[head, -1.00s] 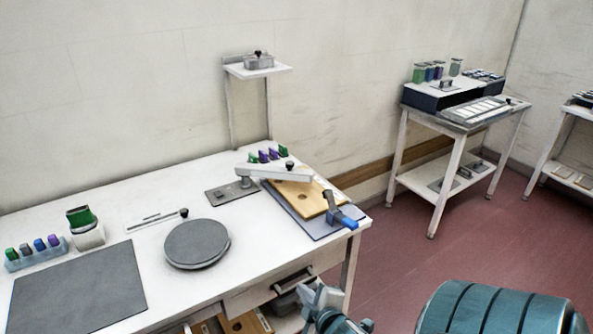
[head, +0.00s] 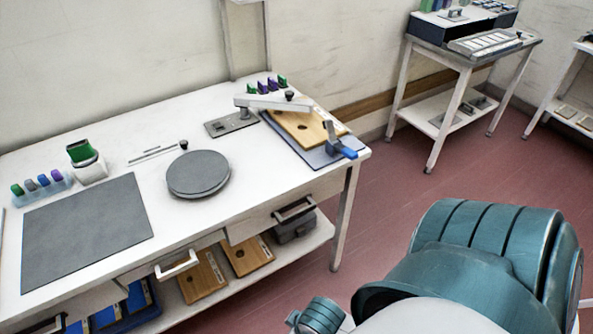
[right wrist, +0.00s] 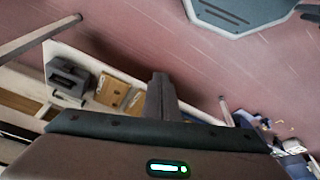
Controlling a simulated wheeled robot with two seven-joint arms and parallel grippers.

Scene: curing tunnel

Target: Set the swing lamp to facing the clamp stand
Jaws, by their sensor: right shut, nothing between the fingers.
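The swing lamp (head: 272,102) is a pale arm on a grey base plate (head: 231,124) at the back right of the white table. Its arm points right, its black-knobbed end over a wooden board (head: 305,127). A blue-handled clamp (head: 340,147) sits at the board's front right corner; I take this as the clamp stand, but cannot be sure. My right gripper (right wrist: 162,80) shows in the right wrist view, fingers together and empty, away from the lamp. In the head view its fingers are out of sight. My left gripper is in neither view.
A round grey disc (head: 198,174) and a dark mat (head: 87,231) lie on the table (head: 130,125). Colored blocks stand at left and behind the lamp. Drawers and a lower shelf are below. A side table (head: 460,60) stands at the back right; red floor lies between.

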